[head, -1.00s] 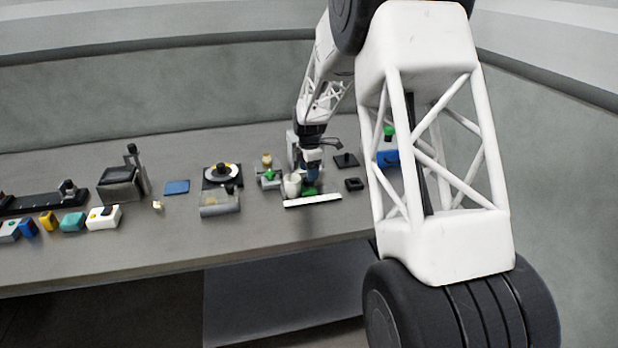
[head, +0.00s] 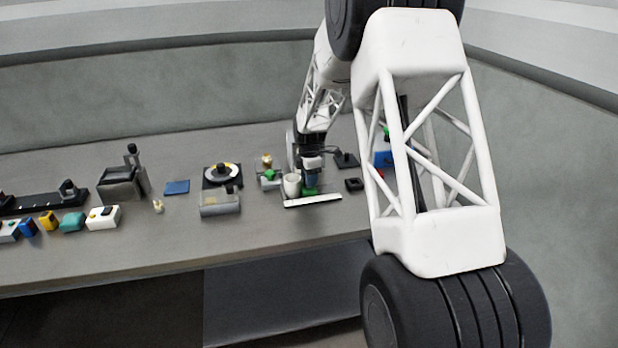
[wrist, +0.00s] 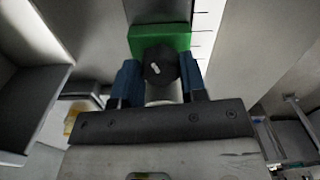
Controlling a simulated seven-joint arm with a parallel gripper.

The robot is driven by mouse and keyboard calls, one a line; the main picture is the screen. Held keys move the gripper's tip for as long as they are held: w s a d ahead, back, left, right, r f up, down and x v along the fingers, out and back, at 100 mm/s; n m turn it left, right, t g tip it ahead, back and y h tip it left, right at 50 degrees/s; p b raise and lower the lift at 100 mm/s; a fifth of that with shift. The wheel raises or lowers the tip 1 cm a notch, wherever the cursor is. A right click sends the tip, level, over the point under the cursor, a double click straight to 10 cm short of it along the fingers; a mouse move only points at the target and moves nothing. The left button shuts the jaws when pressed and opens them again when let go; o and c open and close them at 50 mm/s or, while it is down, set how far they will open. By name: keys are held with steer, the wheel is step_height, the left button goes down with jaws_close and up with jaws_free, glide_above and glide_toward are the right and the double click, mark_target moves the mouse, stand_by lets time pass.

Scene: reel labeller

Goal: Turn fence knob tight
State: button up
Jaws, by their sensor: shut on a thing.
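The fence knob (wrist: 160,66) is a round black knob with a short white mark on its top, beside a green block (wrist: 160,38) in the wrist view. My gripper (wrist: 160,82) has its two blue fingers on either side of the knob and is shut on it. The white mark stands tilted a little from upright in the picture. In the head view my gripper (head: 310,180) is low over the labeller, and the green block (head: 309,191) shows just below it. The knob itself is hidden there. A white strip (head: 312,201) lies in front of the block.
A white cup-like part (head: 291,185) stands just left of my gripper. A black square piece (head: 354,184) lies to the right. A reel unit (head: 221,174) stands further left, with a blue pad (head: 177,187) beyond it. The front bench edge is clear.

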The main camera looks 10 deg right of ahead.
steer(key=shift+m, duration=2.4)
steer(key=o, duration=0.9)
steer(key=shift+r, duration=0.1)
steer(key=shift+r, duration=3.8)
